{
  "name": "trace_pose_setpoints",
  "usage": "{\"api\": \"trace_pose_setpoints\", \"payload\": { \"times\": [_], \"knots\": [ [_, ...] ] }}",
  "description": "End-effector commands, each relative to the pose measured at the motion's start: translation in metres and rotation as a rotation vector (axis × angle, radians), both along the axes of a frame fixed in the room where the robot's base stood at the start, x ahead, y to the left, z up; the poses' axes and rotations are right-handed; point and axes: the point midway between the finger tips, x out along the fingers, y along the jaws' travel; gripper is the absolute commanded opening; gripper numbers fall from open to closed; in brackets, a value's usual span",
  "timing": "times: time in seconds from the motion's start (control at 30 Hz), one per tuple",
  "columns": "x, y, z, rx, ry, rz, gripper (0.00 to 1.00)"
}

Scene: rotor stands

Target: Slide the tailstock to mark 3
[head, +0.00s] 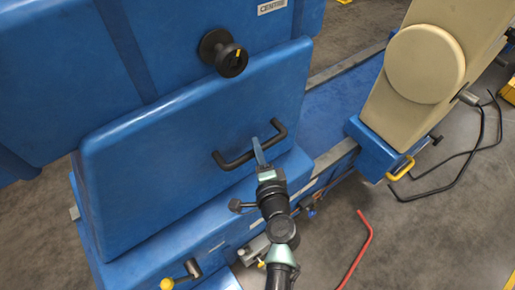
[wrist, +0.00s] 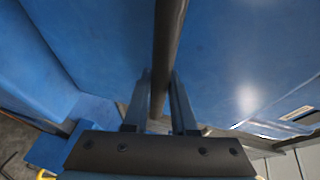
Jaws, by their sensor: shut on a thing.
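The blue housing with a black bar handle, which I take to be the tailstock (head: 180,150), fills the left and middle of the head view. Its slanted handle (head: 232,163) is on the sloping front face. My gripper (head: 258,148) is shut on this handle near its right-hand part. In the wrist view the dark handle bar (wrist: 168,45) runs between the two fingers of my gripper (wrist: 160,78). A black handwheel (head: 225,53) sits above the handle. Small pale plates show along the blue base (head: 215,245), but I cannot read any mark 3.
A beige block with a round disc (head: 425,63) stands on the blue bed (head: 335,105) at the right. A yellow-knobbed lever (head: 180,278) is at the lower left. A red bent bar (head: 362,250) and a black bent bar (head: 440,190) are over the grey floor.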

Motion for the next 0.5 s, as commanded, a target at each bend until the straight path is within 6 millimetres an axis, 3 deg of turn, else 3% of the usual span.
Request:
{"api": "trace_pose_setpoints", "payload": {
  "times": [0.33, 0.5],
  "knots": [
    [0.003, -0.004, -0.001, -0.001, 0.0, -0.001, 0.0],
    [0.019, -0.027, -0.003, -0.003, -0.006, -0.008, 0.0]
  ]
}}
